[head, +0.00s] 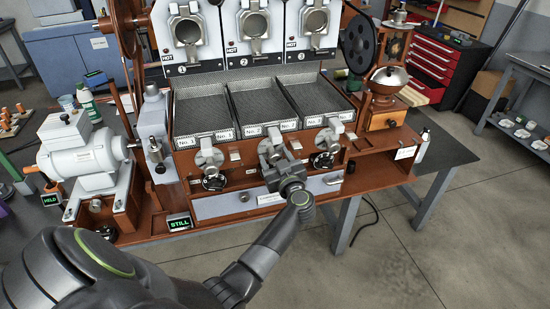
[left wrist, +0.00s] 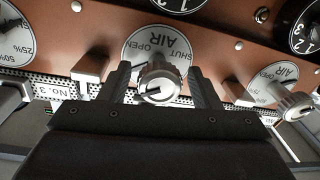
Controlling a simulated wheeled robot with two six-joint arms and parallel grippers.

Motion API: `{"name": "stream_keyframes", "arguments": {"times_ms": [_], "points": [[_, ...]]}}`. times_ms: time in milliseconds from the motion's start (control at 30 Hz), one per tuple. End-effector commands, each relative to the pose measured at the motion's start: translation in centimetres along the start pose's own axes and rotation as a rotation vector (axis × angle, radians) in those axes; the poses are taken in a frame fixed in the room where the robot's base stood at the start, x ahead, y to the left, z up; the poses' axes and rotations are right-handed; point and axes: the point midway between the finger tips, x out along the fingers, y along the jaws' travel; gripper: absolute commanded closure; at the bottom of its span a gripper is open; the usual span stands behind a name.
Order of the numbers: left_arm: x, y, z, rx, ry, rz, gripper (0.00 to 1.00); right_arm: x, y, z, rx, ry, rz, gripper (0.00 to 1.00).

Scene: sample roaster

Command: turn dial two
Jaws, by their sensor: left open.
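My left gripper (head: 272,152) is in front of the middle dial of the roaster's front panel and largely hides it in the head view. In the left wrist view a white round dial (left wrist: 155,35), marked AIR, OPEN and SHUT, has a silver knob (left wrist: 160,82) between my two open fingers. The fingers stand on either side of the knob; contact cannot be told. A matching dial with a silver knob (head: 208,156) is to the left, another (head: 330,138) to the right. My right gripper is not in view.
Black numbered dials (head: 214,182) (head: 323,161) sit below the silver knobs. Meshed trays (head: 257,104) lie above the panel. A white motor (head: 80,155) stands left and a coffee grinder (head: 387,85) right. A lit STILL sign (head: 179,222) stands on the lower ledge.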

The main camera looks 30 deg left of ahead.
Motion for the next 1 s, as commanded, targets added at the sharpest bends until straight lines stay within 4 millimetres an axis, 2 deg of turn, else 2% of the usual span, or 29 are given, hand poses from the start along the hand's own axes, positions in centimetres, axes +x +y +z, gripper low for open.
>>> {"name": "stream_keyframes", "arguments": {"times_ms": [100, 433, 767, 1000], "points": [[0.0, 0.0, 0.0, 0.0, 0.0, 0.0, 0.46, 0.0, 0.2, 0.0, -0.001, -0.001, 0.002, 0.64], [0.0, 0.0, 0.0, 0.0, 0.0, 0.0, 0.87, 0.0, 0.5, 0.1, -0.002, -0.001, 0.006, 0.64], [0.0, 0.0, -0.1, -0.053, -0.004, 0.0, 0.87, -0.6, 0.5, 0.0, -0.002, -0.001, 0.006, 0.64], [0.0, 0.1, -0.2, -0.208, -0.015, -0.001, 0.87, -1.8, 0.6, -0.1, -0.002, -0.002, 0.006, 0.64]]}}
